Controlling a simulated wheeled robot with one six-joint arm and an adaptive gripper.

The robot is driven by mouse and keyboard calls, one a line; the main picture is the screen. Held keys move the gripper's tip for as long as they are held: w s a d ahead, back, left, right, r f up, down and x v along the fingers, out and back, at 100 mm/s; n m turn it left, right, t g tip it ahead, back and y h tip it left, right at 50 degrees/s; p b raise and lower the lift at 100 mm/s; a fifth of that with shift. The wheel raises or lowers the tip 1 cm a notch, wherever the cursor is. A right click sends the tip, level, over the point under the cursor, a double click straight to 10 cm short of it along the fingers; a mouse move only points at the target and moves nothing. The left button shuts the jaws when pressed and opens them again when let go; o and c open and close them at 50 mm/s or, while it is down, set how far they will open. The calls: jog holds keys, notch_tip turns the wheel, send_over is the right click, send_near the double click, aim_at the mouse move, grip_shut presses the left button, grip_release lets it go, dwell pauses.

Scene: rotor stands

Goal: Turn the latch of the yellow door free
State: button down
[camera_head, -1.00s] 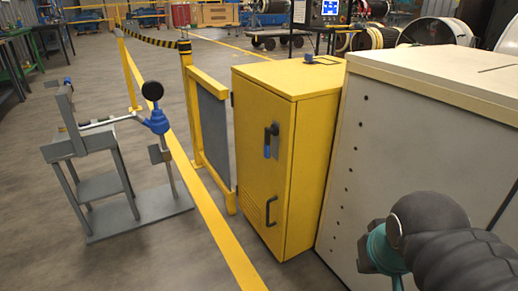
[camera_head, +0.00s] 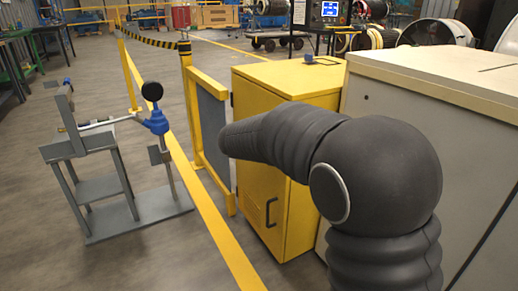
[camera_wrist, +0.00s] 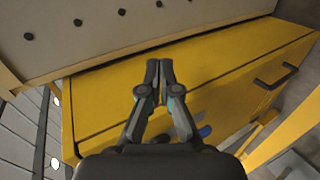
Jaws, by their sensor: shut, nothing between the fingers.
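The yellow door (camera_head: 255,195) is the front of a yellow cabinet and looks closed, with a dark pull handle (camera_head: 271,212) low on it. My arm hides the upper door and its latch in the head view. In the wrist view the yellow door (camera_wrist: 238,98) lies tilted across the picture. The latch's blue end (camera_wrist: 204,131) shows just right of my gripper's base, and the rest of it is mostly hidden behind the gripper. My gripper (camera_wrist: 160,64) is shut and empty, in front of the cabinet. Contact with the latch cannot be seen.
A beige cabinet (camera_head: 430,90) stands close against the yellow one's right side. A yellow-framed grey panel (camera_head: 213,125) stands to its left. A grey stand with a blue joint (camera_head: 157,123) is farther left.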

jog(key=w+a+f+n+t, duration=0.1)
jog(key=w+a+f+t, duration=0.1)
jog(key=a, duration=0.5)
jog(key=w+a+f+n+t, duration=0.1)
jog(key=w+a+f+t, duration=0.1)
jog(key=w+a, duration=0.2)
jog(key=w+a+f+n+t, duration=0.2)
jog(key=w+a+t, duration=0.1)
jog(key=a, duration=0.7)
jog(key=shift+w+f+h, duration=0.2)
jog(key=shift+h, duration=0.2)
jog(key=x, duration=1)
jog(key=shift+s+d+p, duration=0.3)
jog(key=shift+s+d, duration=0.25)
jog(key=shift+s, duration=0.3)
jog(key=shift+s+d+p, duration=0.25)
jog(key=shift+s+d, duration=0.25)
jog(key=shift+s, duration=0.35)
jog(key=shift+d, duration=0.15)
